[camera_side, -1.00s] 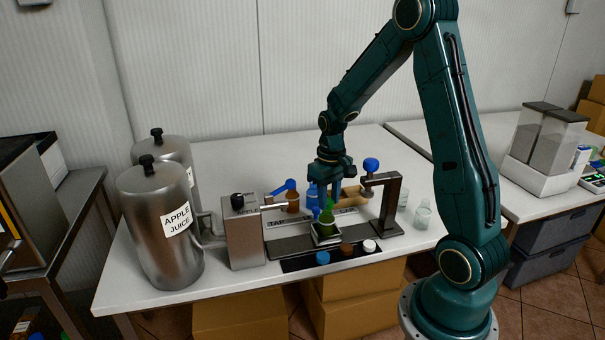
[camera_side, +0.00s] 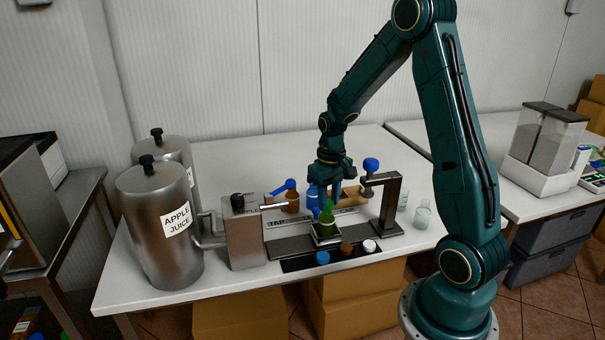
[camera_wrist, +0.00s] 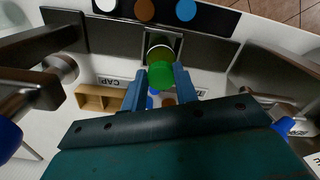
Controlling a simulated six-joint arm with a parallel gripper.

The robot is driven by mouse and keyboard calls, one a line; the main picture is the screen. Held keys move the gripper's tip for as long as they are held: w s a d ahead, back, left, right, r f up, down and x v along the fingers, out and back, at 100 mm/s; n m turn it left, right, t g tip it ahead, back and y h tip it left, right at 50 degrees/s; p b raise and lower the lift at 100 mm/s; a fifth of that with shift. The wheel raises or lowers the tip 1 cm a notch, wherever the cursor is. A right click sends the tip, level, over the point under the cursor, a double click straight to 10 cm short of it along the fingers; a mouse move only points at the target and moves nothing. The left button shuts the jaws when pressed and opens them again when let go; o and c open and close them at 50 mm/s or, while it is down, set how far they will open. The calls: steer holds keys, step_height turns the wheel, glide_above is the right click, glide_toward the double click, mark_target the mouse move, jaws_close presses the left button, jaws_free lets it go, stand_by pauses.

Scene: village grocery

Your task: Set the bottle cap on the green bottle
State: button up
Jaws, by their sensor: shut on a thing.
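The green bottle (camera_side: 327,228) stands upright in a square metal holder, directly below my gripper in the side view.
A metal press post (camera_side: 391,205) with a blue knob stands right, a dispenser (camera_side: 243,235) left. A wooden rack (camera_side: 353,197) and other bottles are behind.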

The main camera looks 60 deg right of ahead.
steer(key=shift+f, duration=0.6)
stand_by(1.0)
steer(key=o, duration=1)
steer(key=shift+o, duration=0.5)
steer(key=o, duration=0.3)
steer(key=shift+r, duration=0.15)
steer(key=shift+r, duration=3.35)
